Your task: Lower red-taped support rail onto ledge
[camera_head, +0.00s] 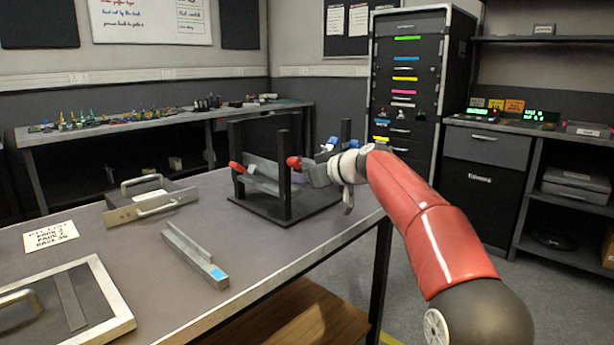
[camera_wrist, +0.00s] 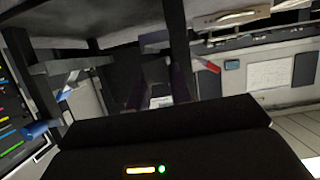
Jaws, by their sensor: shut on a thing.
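The red-taped support rail (camera_head: 264,184) is a grey bar inside the black stand (camera_head: 262,208). One red end shows at the stand's left post and another red end shows beside my gripper. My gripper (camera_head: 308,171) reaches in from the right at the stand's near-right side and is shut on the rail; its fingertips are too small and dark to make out. I cannot tell whether the rail touches its ledge. In the wrist view a red-tipped bar end (camera_wrist: 210,66) shows beside a dark post, and the gripper's dark housing fills the bottom.
Blue-taped ends (camera_head: 328,144) show at the stand's back right. A grey rail with blue tape (camera_head: 190,252) lies on the table (camera_head: 105,235) in front. A grey handled tray (camera_head: 150,203) and a framed panel (camera_head: 112,290) are to the left. A equipment rack (camera_head: 408,95) stands behind.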

